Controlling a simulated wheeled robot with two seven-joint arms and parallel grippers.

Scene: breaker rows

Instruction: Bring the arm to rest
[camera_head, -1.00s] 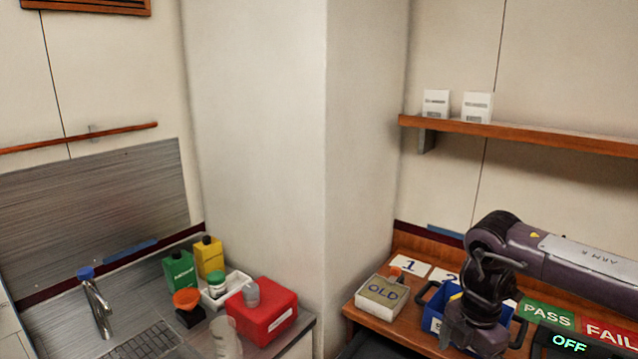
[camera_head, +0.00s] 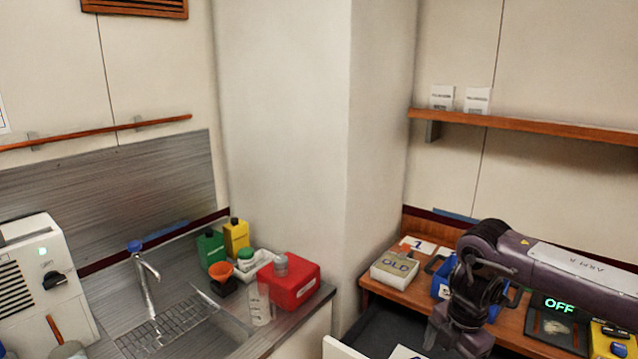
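My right arm (camera_head: 500,265), dark purple-grey, comes in from the right edge and bends downward at its elbow. My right gripper (camera_head: 452,345) points down at the bottom of the picture, in front of the wooden bench and beside the open drawer (camera_head: 375,332). Its fingertips are at or below the picture's bottom edge, so whether it is open or shut does not show. My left arm and gripper are not in view.
The bench (camera_head: 515,325) holds a box marked OLD (camera_head: 395,269), a blue bin (camera_head: 441,282) partly behind my arm, and an OFF display (camera_head: 559,306). A sink counter at left holds a red box (camera_head: 289,284), bottles and a white machine (camera_head: 40,280).

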